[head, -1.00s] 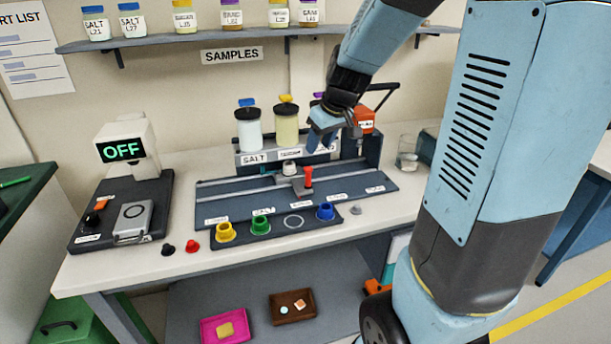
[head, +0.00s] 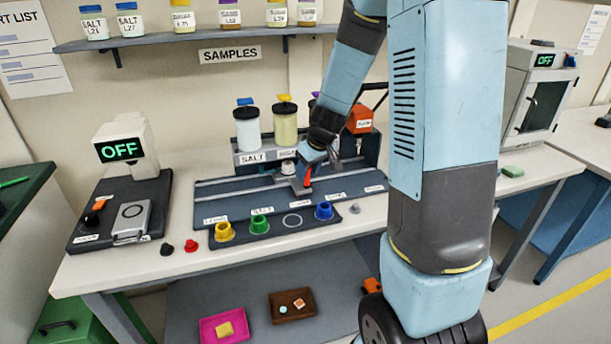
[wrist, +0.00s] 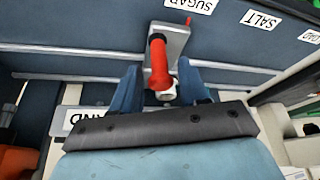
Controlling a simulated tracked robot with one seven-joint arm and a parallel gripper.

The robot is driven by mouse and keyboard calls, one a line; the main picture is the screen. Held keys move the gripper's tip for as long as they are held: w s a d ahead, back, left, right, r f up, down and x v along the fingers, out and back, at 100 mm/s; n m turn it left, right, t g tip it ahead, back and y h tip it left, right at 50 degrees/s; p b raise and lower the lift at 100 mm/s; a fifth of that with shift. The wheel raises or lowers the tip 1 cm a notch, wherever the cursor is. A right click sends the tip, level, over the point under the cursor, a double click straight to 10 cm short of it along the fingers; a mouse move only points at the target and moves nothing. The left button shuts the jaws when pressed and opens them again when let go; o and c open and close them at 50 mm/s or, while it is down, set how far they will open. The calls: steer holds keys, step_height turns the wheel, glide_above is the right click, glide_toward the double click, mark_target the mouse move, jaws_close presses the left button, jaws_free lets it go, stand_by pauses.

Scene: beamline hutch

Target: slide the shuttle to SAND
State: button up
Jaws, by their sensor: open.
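The shuttle (wrist: 172,40) is a grey plate with an upright red handle (wrist: 160,62). It sits on the dark blue rail track (head: 235,203), with its red pointer by the SUGAR label (wrist: 190,5). In the head view the red handle (head: 307,176) shows just below my gripper (head: 311,163). In the wrist view my gripper (wrist: 158,85) is open, its blue fingers on either side of the handle, apart from it. A white cup (head: 288,168) stands by the shuttle.
Hoppers with a white jar (head: 247,130) and a cream jar (head: 285,125) stand behind the track. A scale reading OFF (head: 122,150) is at left.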

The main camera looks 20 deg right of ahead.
steer(key=shift+x, duration=1.55)
jaws_close()
